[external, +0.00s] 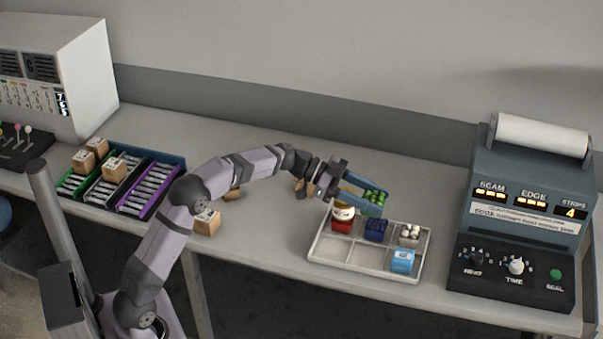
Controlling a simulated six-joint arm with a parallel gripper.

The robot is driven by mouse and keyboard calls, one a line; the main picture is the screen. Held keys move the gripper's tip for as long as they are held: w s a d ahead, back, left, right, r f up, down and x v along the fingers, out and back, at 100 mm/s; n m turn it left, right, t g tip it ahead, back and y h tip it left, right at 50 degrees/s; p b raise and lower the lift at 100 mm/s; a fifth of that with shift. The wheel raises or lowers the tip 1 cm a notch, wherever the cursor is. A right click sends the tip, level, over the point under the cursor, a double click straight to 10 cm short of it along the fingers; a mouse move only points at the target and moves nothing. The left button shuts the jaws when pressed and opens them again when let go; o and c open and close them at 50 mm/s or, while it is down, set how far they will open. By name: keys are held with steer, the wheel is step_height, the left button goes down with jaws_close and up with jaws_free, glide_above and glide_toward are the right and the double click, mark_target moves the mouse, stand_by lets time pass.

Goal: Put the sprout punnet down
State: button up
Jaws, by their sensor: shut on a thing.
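The sprout punnet (376,195), filled with round green sprouts, is in my gripper (369,201). The blue fingers are shut on it and partly cover its sides. It is above the back part of the pale divided tray (345,268), over the dark blue punnet. In the tray's back row are a red punnet (341,225) with a pale top, a dark blue punnet (376,231) and a grey punnet (408,238) with white contents. A light blue box (402,262) is in the front right compartment. The front left and front middle compartments look empty.
The sealing machine (525,205) with a paper roll stands right of the tray. Small cardboard boxes (207,222) lie on the bench, some partly behind my arm. A divided rack (128,192) with more boxes is at left. Bare bench lies behind the tray.

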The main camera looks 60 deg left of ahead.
mark_target(374, 195)
steer(key=r, duration=0.3)
steer(key=shift+w+a+n+t+y+p, duration=0.2)
steer(key=shift+a+n+t+y+p, duration=0.1)
steer(key=shift+a+n+y+p, duration=0.1)
steer(key=s+a+r+n+t+y+p, duration=0.1)
steer(key=s+a+n+t+y+p, duration=0.25)
steer(key=a+n+y, duration=0.9)
steer(key=s+a+f+g+y, duration=0.1)
steer(key=s+a+f+y, duration=0.15)
steer(key=a, duration=0.25)
steer(key=s+a+f+y, duration=0.1)
steer(key=s+a+f, duration=0.2)
steer(key=s+a, duration=0.15)
steer(key=s+a+f+n+g+y+p, duration=0.1)
steer(key=s+a+f+n+g+y, duration=0.35)
steer(key=s, duration=0.75)
steer(key=shift+t+h, duration=0.25)
steer(key=shift+t, duration=0.45)
steer(key=shift+w+a+f+p, duration=0.1)
steer(key=shift+a+f+p, duration=0.1)
steer(key=shift+f, duration=1.85)
steer(key=shift+w+a+f+p, duration=0.15)
steer(key=shift+a+f, duration=0.1)
steer(key=shift+f, duration=1.85)
steer(key=shift+a+f+p, duration=0.15)
steer(key=shift+a+f, duration=0.05)
steer(key=shift+f, duration=1.85)
